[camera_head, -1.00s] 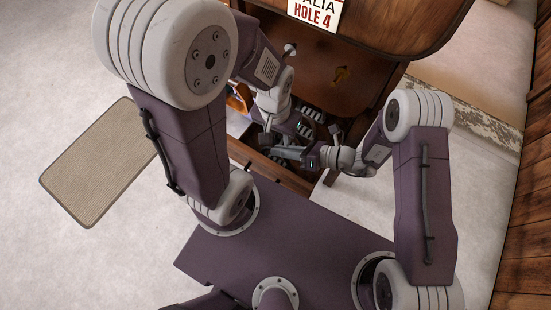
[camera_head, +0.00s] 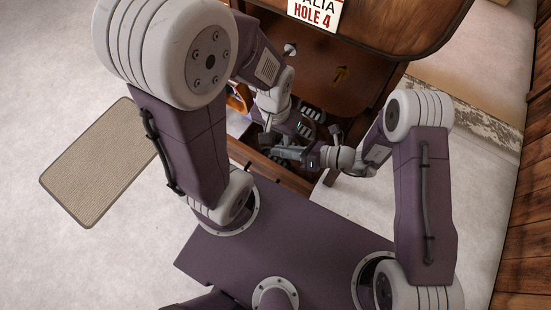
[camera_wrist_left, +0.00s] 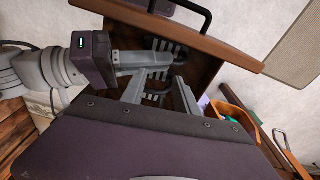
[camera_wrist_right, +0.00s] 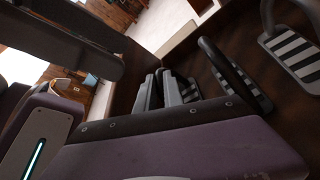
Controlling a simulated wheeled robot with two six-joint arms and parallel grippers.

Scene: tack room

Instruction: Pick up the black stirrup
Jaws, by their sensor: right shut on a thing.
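Black stirrups with striped grey treads lie in an open wooden drawer. My right gripper (camera_head: 284,152) is low in the drawer, shut on a black stirrup (camera_wrist_right: 190,91); in the right wrist view that stirrup is largely hidden by the fingers. Two more stirrups show there, a nearer one (camera_wrist_right: 227,66) and one at the upper right (camera_wrist_right: 290,48). My left gripper (camera_wrist_left: 160,75) is open over the drawer. Its fingers are apart, and the right gripper (camera_wrist_left: 140,62) reaches in from the left close to them. Stirrup treads (camera_wrist_left: 160,45) show behind.
The drawer's front panel (camera_wrist_left: 200,37) has a black handle. A dark wooden cabinet (camera_head: 375,80) with a HOLE 4 sign (camera_head: 316,12) rises behind the drawer. An orange-brown container (camera_wrist_left: 236,115) stands beside it. A mat (camera_head: 98,160) lies on the clear floor at left.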

